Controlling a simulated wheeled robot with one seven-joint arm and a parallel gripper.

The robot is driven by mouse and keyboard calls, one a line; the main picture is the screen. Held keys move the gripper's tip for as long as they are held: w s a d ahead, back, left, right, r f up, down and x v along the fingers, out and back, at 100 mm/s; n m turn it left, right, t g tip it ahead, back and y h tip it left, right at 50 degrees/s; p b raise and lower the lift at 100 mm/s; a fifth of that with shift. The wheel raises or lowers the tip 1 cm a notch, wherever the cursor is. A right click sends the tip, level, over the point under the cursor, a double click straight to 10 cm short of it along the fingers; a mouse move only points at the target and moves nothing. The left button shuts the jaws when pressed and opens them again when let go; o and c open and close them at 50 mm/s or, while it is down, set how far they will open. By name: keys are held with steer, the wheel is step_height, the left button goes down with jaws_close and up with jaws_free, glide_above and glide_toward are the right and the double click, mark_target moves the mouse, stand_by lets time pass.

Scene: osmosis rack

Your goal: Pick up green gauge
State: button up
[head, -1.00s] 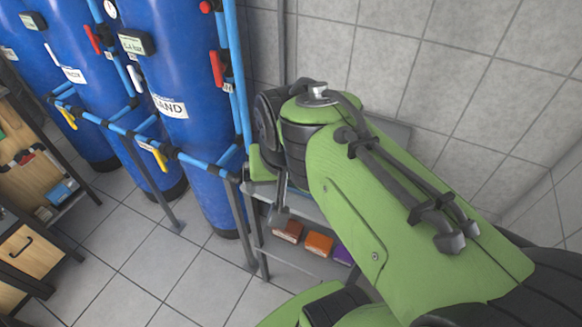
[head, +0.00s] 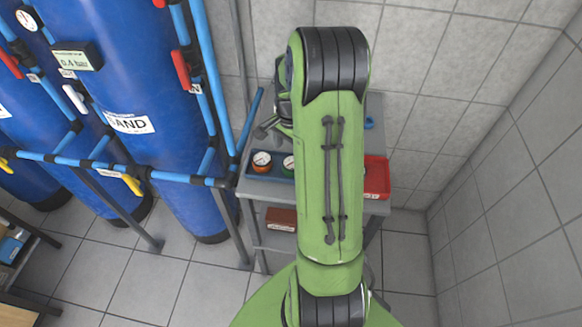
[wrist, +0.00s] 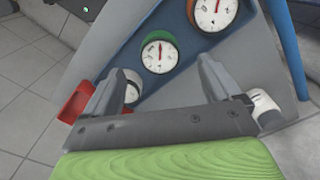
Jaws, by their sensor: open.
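The green gauge (wrist: 159,53) has a white round dial and a green rim. It lies in a blue tray (wrist: 182,38) on the grey rack top. In the head view the green gauge (head: 289,163) is partly covered by my arm. My gripper (wrist: 158,78) is open and empty, its two fingers spread below the green gauge in the wrist view. The gauge is apart from both fingers. An orange-red gauge (wrist: 215,14) lies to its right and a whitish gauge (wrist: 130,86) to its lower left, partly hidden by the left finger.
A red bin (head: 377,178) stands at the rack's right side. Blue tanks (head: 150,80) with blue pipes stand to the left. A tiled wall is behind and to the right. A white cylindrical item (wrist: 263,104) is beside the right finger. A red-brown box (head: 281,219) lies on a lower shelf.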

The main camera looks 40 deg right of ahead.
mark_target(291, 163)
step_height(291, 163, down, 7)
steer(key=shift+r+b, duration=0.2)
steer(key=shift+b, duration=0.3)
steer(key=shift+r, duration=0.1)
steer(key=shift+c, duration=0.3)
steer(key=c, duration=1)
